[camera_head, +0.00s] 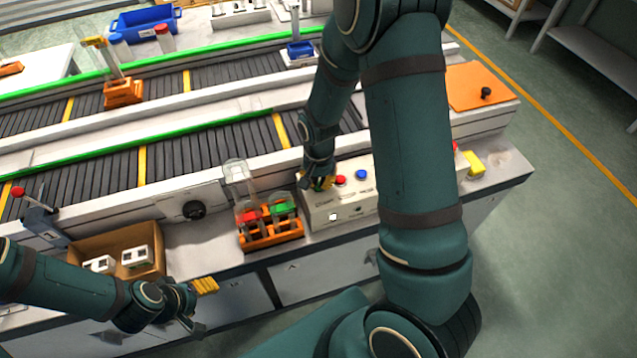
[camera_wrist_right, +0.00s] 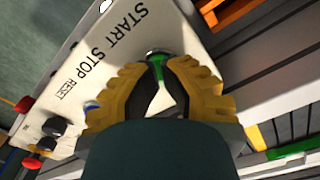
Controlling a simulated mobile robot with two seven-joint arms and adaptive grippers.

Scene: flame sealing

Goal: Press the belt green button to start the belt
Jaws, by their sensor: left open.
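The control box (camera_head: 335,213) stands on the bench front, with a red button (camera_head: 340,180) and a blue button (camera_head: 362,174) on top. My right gripper (camera_head: 318,184) points down at the box, just left of the red button, and hides the green button in the head view. In the right wrist view the green button (camera_wrist_right: 157,58) shows beside the START label, between the yellow fingertips of my right gripper (camera_wrist_right: 158,75). I cannot tell whether they touch it, and how far the fingers are apart is unclear. My left gripper (camera_head: 200,302) is open and empty before the bench.
The dark conveyor belt (camera_head: 110,171) with green edging runs behind the box. An orange rack (camera_head: 270,241) with tubes stands close left of the box. A cardboard box (camera_head: 117,237) with white parts sits further left. A black knob (camera_head: 193,209) is on the belt's side.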

